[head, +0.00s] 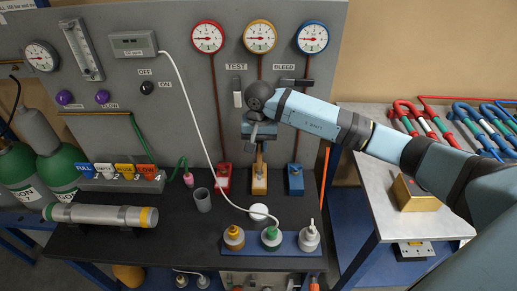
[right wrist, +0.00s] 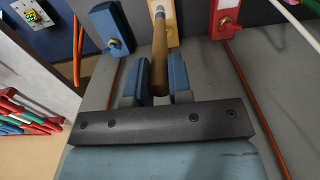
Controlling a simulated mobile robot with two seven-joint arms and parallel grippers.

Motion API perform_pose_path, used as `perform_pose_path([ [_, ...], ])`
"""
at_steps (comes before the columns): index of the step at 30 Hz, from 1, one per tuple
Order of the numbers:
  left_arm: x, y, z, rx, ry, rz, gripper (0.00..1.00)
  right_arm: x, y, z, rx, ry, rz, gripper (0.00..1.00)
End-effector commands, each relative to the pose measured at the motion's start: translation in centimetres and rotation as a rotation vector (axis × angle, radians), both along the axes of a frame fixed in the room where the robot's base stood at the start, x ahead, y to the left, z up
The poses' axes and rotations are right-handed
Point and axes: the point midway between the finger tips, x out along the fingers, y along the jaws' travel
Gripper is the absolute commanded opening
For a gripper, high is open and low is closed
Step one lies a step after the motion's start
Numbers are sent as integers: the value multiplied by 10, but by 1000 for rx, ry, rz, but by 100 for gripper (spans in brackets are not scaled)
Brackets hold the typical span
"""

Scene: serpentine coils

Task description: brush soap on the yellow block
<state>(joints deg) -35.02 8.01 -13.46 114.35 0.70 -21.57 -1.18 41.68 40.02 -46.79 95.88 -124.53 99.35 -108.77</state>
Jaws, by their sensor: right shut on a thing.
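The yellow block (head: 259,184) stands on the dark bench against the grey panel, between the red block (head: 223,180) and the blue block (head: 295,182). My right gripper (head: 260,142) is in front of and above the yellow block, shut on a brush with a brown handle. In the right wrist view the brush (right wrist: 159,60) sits between the blue fingers (right wrist: 163,88), its pale end overlapping the yellow block (right wrist: 173,32). I cannot tell whether it touches. My left gripper is not in view.
A grey cup (head: 202,200) and a blue rack (head: 270,249) of capped bottles stand on the bench. A white hose (head: 190,100) hangs across the panel. A metal cylinder (head: 100,215) lies at the left. A side table (head: 440,228) holds a gold box and coils.

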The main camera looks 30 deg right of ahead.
Motion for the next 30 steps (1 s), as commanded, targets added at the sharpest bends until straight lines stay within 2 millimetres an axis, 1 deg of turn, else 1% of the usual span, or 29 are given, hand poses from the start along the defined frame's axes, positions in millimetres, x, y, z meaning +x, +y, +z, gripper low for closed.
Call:
perform_pose_path([
  [1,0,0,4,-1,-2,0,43,0,-1,7,-1,-2,-1,0],
  [6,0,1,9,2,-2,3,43,0,-2,22,-1,-1,-8,0],
  [12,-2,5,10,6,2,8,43,-1,-3,34,0,0,-14,0],
  [18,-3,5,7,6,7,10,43,-1,-3,35,1,1,-15,0],
  [30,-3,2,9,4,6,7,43,-1,-3,35,0,0,-15,0],
])
